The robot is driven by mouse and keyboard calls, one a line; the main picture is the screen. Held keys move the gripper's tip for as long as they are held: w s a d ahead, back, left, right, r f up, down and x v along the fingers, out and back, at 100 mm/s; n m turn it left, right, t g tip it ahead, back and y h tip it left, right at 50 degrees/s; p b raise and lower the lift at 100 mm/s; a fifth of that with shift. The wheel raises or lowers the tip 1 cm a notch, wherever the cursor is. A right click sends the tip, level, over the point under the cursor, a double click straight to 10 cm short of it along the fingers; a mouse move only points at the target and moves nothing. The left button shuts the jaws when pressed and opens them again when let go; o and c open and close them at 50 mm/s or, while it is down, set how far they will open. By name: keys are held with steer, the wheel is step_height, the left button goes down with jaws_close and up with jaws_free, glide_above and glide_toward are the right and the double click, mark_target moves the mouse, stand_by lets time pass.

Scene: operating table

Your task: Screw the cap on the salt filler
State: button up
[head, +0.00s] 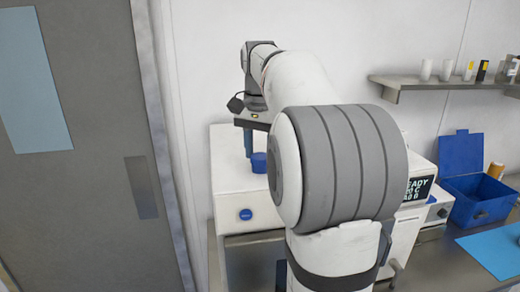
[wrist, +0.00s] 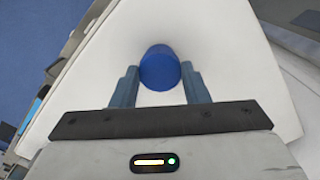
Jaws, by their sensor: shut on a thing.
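My gripper (wrist: 160,78) is shut on the blue cap (wrist: 160,68), with one blue-grey finger on each side of it. In the head view my gripper (head: 252,150) reaches down over the top of a white machine (head: 230,170), and the blue cap (head: 258,162) shows at its fingertips. The wrist view looks down on the cap against the machine's white top. The salt filler opening is not visible; the cap and fingers cover that spot. I cannot tell whether the cap touches the machine or its threads.
A display unit (head: 419,189) stands right of my arm. An open blue box (head: 478,195) and a blue mat (head: 495,248) are on the counter at right. A wall shelf (head: 430,85) holds several small containers. A grey door (head: 75,150) is at left.

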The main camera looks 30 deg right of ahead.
steer(key=m, duration=0.3)
steer(key=shift+m, duration=0.3)
steer(key=shift+c, duration=0.9)
steer(key=o, duration=1.2)
steer(key=shift+o, duration=0.2)
step_height(320, 180, up, 8)
steer(key=shift+f, duration=0.1)
